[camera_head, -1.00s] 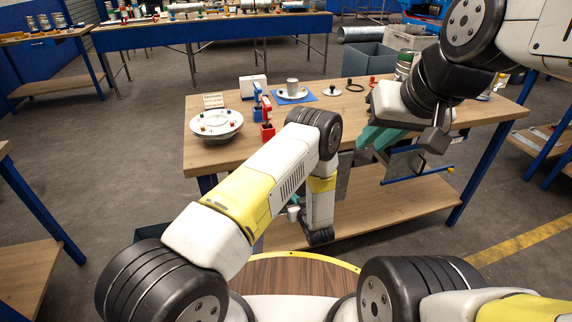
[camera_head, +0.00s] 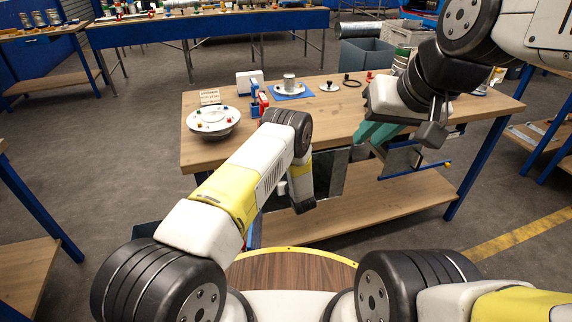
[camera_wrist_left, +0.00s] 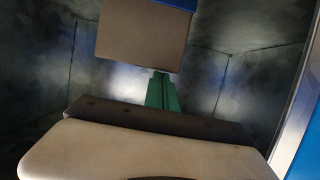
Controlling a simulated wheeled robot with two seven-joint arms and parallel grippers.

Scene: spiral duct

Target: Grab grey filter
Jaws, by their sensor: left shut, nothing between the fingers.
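No part is clearly recognisable as the grey filter. A grey metal cup-shaped part (camera_head: 289,81) stands on a blue mat on the table and might be it. My left gripper's green fingers (camera_wrist_left: 162,92) are shut and empty in the left wrist view, facing dark grey metal surfaces. In the head view the left arm hides these fingers; its wrist hangs down at the table's front edge, well below the cup-shaped part. My right gripper (camera_head: 377,136) has teal fingers above the table's front right part; its opening is unclear.
The wooden table (camera_head: 215,162) carries a round white dish (camera_head: 213,120), red and blue stands (camera_head: 259,103) and a black ring (camera_head: 352,83). A dark grey panel (camera_head: 331,172) and a blue bar (camera_head: 415,171) are at its front. The lower shelf (camera_head: 345,215) looks mostly clear.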

